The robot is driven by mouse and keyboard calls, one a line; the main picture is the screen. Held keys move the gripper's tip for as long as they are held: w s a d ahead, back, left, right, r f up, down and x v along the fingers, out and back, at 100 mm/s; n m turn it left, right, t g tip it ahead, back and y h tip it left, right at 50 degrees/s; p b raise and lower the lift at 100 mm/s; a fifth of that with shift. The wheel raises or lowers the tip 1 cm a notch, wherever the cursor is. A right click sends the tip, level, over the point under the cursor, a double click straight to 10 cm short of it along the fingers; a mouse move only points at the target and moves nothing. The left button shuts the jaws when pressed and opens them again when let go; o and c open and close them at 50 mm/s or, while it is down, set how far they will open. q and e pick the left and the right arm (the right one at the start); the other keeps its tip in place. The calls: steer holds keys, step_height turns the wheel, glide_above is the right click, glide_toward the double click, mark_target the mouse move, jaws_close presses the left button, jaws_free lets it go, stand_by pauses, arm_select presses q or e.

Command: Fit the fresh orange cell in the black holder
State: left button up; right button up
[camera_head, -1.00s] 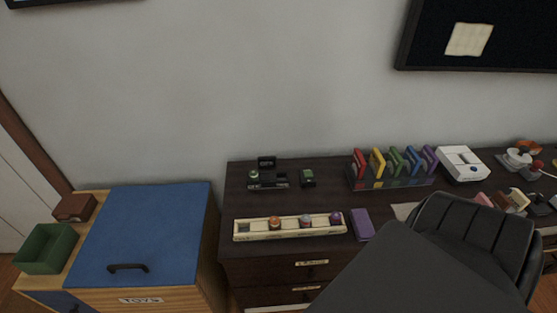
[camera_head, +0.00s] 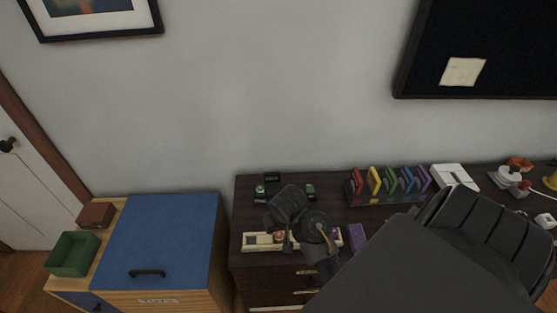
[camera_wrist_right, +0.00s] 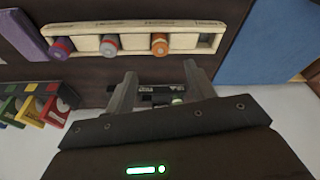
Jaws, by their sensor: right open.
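The cream tray (camera_head: 250,245) lies near the desk's front edge, partly hidden by my right arm in the head view. In the right wrist view the tray (camera_wrist_right: 85,46) holds a purple cell (camera_wrist_right: 62,46), a grey cell (camera_wrist_right: 109,44) and an orange cell (camera_wrist_right: 159,44), with an empty slot at one end. The black holder (camera_head: 272,177) stands at the desk's back left, partly covered, with a green-topped piece by it. My right gripper (camera_wrist_right: 160,82) is open and empty, above the desk; the orange cell lies beyond its fingertips. My left gripper is not in view.
A rack of coloured upright pieces (camera_head: 388,199) and a white device (camera_head: 455,176) stand to the right on the desk. A purple block (camera_head: 357,236) lies right of the tray. A dark chair (camera_head: 470,230) blocks the front right. A blue-topped toy chest (camera_head: 160,235) is at left.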

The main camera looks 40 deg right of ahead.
steer(key=w, duration=0.1)
glide_above(279, 235)
steer(key=shift+m, duration=0.3)
steer(key=f, duration=0.5)
steer(key=shift+s+a, duration=0.25)
steer(key=shift+s, duration=0.15)
steer(key=shift+s+x, duration=0.15)
steer(key=shift+x, duration=1.2)
steer(key=shift+s+x, duration=0.15)
steer(key=shift+x, duration=1.15)
steer(key=shift+a, duration=0.1)
steer(key=c, duration=1.1)
